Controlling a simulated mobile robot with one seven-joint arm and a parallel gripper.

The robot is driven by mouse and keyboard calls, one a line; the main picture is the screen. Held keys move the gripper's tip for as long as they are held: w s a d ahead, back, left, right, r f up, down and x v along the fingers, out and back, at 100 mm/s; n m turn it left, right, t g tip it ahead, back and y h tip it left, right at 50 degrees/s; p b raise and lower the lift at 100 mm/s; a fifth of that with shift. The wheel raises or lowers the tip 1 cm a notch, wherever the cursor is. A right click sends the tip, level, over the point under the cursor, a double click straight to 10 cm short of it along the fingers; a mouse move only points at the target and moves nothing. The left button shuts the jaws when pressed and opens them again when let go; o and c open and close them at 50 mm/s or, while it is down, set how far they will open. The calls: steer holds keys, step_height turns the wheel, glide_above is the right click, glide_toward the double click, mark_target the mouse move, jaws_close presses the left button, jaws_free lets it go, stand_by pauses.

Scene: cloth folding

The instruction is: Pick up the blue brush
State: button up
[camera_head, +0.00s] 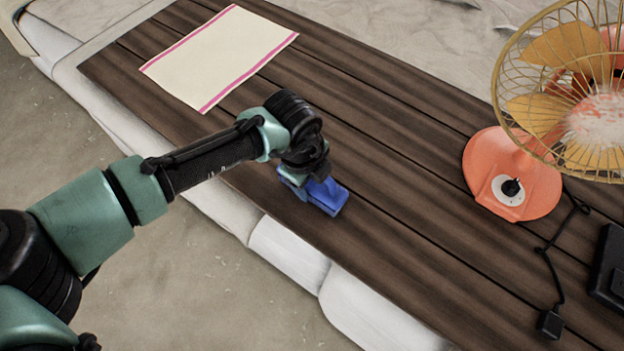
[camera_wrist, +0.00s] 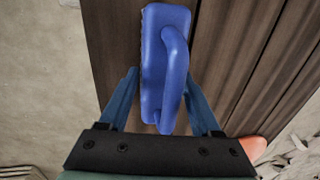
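The blue brush (camera_head: 325,196) is on the dark wooden tabletop, near its front edge, partly hidden by my arm's end in the head view. In the wrist view the brush (camera_wrist: 166,65) lies lengthwise, with its loop handle facing the camera. My gripper (camera_wrist: 160,95) is right over the brush. Its two fingers stand apart, one on each side of the brush's lower part, with a visible gap at the left finger. The right finger is close to the handle; I cannot tell if it touches. In the head view the gripper (camera_head: 300,180) is mostly hidden by the wrist.
A cream cloth with pink stripes (camera_head: 220,55) lies flat at the back left of the tabletop (camera_head: 390,180). An orange fan (camera_head: 515,175) with a wire cage stands at the right. Its black cord and plug (camera_head: 550,322) lie near a dark box (camera_head: 610,268).

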jaws_close()
step_height(320, 180, up, 10)
steer(key=b, duration=0.3)
stand_by(0.3)
